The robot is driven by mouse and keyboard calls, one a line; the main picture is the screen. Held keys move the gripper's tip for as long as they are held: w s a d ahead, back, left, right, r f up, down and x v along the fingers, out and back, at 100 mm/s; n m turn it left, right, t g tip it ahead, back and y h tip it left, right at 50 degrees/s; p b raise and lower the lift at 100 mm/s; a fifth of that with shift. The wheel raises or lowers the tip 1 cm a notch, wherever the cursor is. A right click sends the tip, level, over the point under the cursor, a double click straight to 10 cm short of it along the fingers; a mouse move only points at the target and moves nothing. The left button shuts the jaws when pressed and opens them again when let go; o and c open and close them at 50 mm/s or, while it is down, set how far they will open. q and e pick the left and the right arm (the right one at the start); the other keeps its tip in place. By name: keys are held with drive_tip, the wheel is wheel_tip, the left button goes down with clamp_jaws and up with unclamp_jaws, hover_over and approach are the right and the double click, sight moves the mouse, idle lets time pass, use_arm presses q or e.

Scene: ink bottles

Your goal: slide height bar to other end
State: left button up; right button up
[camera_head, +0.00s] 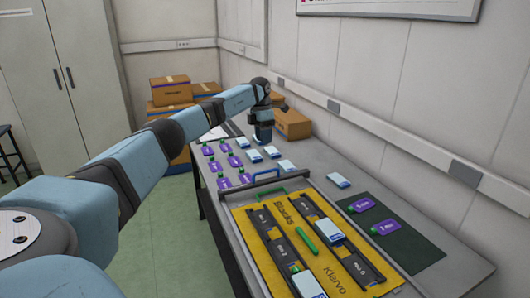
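A short green bar (306,239) lies slantwise between the rails. A blue bar-shaped handle (266,172) and a green one (271,192) stand at the board's far end. I cannot tell which of these is the height bar. My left gripper (264,141) points down over the far part of the table, beyond the board and apart from these bars. Its fingers are too small to read. My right gripper is not in view.
Several purple-labelled bottles with green caps (233,160) and white-and-blue pieces (254,156) lie near my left gripper. Two white-and-blue pieces (308,284) sit on the board. A dark green mat (410,245) with two purple bottles is at right. Cardboard boxes (172,90) stand behind.

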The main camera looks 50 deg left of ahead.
use_arm(q)
drive_tip(key=shift+a+r, duration=0.15)
drive_tip(key=shift+r, duration=0.55)
drive_tip(key=shift+a+r, duration=0.1)
drive_tip(key=shift+r, duration=0.55)
drive_tip(key=shift+w, duration=0.1)
